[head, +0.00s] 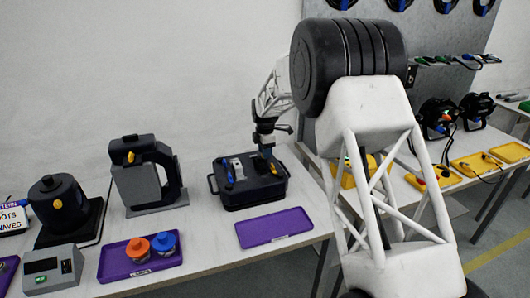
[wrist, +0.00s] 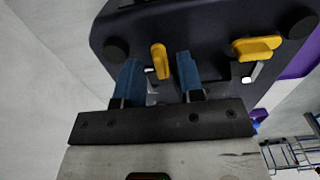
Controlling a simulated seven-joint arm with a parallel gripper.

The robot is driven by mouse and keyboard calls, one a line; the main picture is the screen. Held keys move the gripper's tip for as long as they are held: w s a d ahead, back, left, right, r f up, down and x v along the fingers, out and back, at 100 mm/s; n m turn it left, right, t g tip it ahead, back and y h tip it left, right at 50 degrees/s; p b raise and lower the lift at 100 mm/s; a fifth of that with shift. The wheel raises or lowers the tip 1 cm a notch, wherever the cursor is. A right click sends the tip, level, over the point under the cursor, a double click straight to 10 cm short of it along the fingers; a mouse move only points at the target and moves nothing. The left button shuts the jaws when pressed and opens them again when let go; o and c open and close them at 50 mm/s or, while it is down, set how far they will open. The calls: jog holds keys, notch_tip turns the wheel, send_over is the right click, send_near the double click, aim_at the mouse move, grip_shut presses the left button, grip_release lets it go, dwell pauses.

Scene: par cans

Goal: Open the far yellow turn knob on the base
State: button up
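The black base (head: 262,193) stands on the white table in the head view, with a silver and blue part (head: 238,170) on top. In the wrist view, the dark base (wrist: 210,25) carries two yellow turn knobs. One knob (wrist: 160,62) lies between the two blue fingers of my gripper (wrist: 157,68). The other knob (wrist: 257,48) is to the right, outside the fingers. In the head view, my gripper (head: 266,155) is over the base's right rear part, beside a bit of yellow (head: 273,168). The fingers are open, with visible gaps beside the knob; contact cannot be told.
An empty purple tray (head: 274,227) lies in front of the base. Two black machines (head: 145,175) (head: 62,206) stand to the left. Another purple tray (head: 120,266) holds an orange can (head: 137,248) and a blue can (head: 163,243). My arm hides part of the right table.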

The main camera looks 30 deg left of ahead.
jog(key=shift+f, duration=0.2)
jog(key=shift+c, duration=0.4)
grip_shut()
